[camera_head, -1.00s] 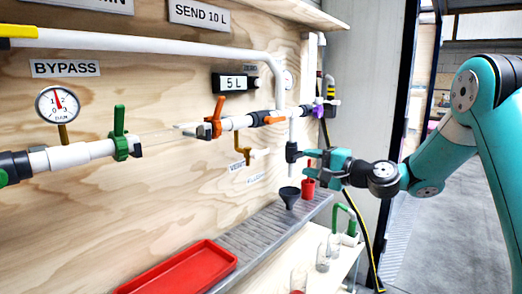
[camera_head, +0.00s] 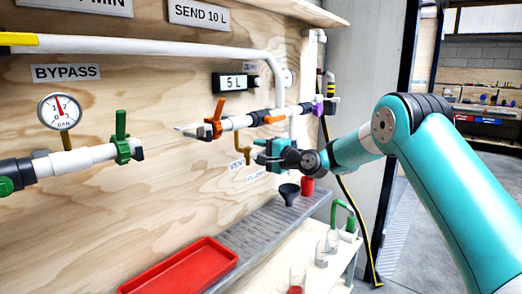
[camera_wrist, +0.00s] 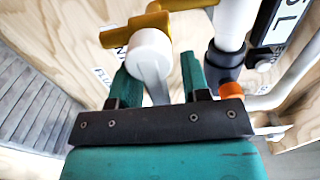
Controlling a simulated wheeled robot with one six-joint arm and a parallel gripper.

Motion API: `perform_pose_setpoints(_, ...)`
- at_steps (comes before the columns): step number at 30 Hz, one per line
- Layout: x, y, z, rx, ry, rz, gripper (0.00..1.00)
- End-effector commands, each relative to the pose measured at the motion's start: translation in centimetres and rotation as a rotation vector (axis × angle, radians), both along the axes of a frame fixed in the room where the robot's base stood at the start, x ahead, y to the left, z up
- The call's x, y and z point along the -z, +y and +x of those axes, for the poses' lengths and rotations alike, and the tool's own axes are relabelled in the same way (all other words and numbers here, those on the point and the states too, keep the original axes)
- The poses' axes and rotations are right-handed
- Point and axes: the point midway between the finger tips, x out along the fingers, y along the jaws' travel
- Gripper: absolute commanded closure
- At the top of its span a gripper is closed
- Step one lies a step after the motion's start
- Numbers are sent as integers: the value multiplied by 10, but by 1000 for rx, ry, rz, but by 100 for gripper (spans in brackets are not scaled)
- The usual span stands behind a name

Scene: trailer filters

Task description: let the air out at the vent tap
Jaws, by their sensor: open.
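The vent tap is a small brass fitting (camera_head: 247,152) on the plywood panel, above a label (camera_head: 238,165) reading VENT. In the wrist view its brass body (camera_wrist: 142,24) carries a white round end (camera_wrist: 150,48). A pale grey lever (camera_wrist: 155,84) reaches from that end down between my fingers. My gripper (camera_head: 263,152) is at the tap from the right and hides part of it in the head view. In the wrist view my gripper (camera_wrist: 162,80) is open, with one teal finger on each side of the lever. I cannot tell whether either finger touches it.
A white pipe with an orange-handled valve (camera_head: 215,120) runs just above. A black funnel (camera_head: 289,192) and a red cup (camera_head: 307,185) stand below my gripper. A red tray (camera_head: 178,266) lies at the front of the grey shelf. The gauge (camera_head: 60,111) is at left.

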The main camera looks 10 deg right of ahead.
Motion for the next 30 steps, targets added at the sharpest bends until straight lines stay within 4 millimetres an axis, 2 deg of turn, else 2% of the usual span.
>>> perform_pose_setpoints(8,0,0,1,1,0,0,57)
perform_pose_setpoints(14,0,0,1,1,0,0,100)
perform_pose_setpoints(23,0,0,1,1,-11,-15,100)
perform_pose_setpoints(30,-3,0,1,1,-76,-102,100)
